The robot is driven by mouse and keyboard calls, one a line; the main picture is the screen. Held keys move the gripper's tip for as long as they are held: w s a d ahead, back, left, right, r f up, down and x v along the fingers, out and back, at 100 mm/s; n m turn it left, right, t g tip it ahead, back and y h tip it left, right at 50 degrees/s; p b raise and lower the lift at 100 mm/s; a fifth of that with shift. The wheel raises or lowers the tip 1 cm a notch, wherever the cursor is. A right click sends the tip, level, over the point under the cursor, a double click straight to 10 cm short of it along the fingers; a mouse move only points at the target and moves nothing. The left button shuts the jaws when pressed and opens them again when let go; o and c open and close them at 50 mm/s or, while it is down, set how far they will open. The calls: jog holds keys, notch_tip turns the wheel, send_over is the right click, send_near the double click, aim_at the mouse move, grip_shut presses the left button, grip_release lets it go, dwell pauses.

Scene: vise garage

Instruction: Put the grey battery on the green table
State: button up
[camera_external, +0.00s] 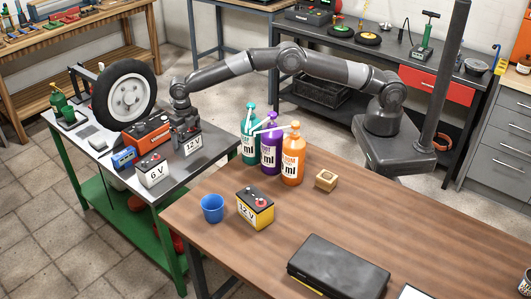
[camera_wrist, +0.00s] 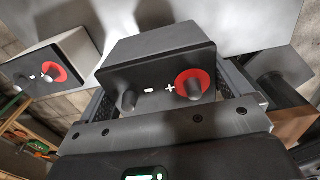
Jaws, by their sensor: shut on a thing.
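The grey battery (camera_external: 193,144), marked 12 V, is in my gripper (camera_external: 183,130) above the right part of the green table (camera_external: 187,170). That table has a grey metal top and green legs. In the wrist view the battery (camera_wrist: 160,62) shows a dark top with a minus post and a red-ringed plus post. My gripper's fingers are shut on its two sides. The battery looks upright and very close to the tabletop; I cannot tell whether it touches.
A white 6 V battery (camera_external: 153,170), a blue box (camera_external: 124,158), an orange box (camera_external: 147,132) and a wheel (camera_external: 125,97) crowd the green table. Several bottles (camera_external: 270,150), a yellow battery (camera_external: 255,207) and a blue cup (camera_external: 212,209) stand on the wooden table (camera_external: 340,210).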

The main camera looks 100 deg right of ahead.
aim_at(187, 146)
jog(key=shift+w+a+f, duration=0.15)
jog(key=shift+w+a, duration=0.1)
jog(key=shift+a, duration=0.1)
jog(key=shift+f, duration=2)
jog(key=shift+f, duration=0.1)
jog(key=o, duration=1.4)
jog(key=shift+f, duration=0.1)
